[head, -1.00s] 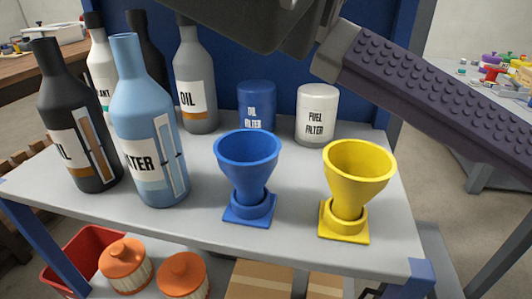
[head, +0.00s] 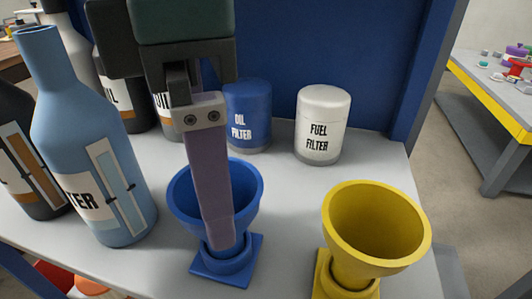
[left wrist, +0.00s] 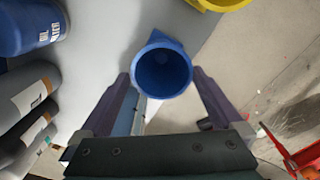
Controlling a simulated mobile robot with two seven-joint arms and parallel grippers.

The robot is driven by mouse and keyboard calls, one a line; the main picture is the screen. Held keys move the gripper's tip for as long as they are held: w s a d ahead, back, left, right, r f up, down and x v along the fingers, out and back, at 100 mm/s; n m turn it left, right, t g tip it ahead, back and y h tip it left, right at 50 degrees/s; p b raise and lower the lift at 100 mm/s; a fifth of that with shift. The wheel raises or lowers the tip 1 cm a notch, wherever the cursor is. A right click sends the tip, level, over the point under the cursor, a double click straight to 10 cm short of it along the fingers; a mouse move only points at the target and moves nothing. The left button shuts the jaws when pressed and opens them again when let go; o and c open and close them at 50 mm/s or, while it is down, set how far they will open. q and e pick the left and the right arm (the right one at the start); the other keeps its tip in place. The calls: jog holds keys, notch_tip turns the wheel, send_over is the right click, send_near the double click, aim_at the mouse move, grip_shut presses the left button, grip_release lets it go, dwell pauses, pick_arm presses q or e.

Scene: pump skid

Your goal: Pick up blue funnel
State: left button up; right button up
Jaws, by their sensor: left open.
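The blue funnel (head: 249,190) stands upright in its square blue base (head: 215,270) on the grey shelf, partly hidden by my gripper. My left gripper (head: 219,215) reaches down from above; one purple finger crosses in front of the funnel's mouth in the head view. In the left wrist view, the funnel (left wrist: 164,72) lies between the two spread fingertips of my gripper (left wrist: 160,78). The jaws are open, and I cannot tell whether either finger touches the funnel. My right gripper is not in view.
A yellow funnel (head: 376,228) stands to the right. A blue oil filter (head: 247,116) and a white fuel filter (head: 323,124) stand behind. The grey shelf (head: 300,190) is clear between the funnels.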

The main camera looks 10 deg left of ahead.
pick_arm(q)
notch_tip(320, 180, down, 6)
jog(key=shift+s+r, duration=0.15)
jog(key=shift+r, duration=0.1)
jog(key=shift+c, duration=0.2)
jog(key=shift+d, duration=0.1)
jog(key=c, duration=1.3)
jog(key=shift+r, duration=0.2)
notch_tip(320, 180, up, 20)
jog(key=shift+f+p, duration=0.1)
jog(key=shift+p, duration=0.95)
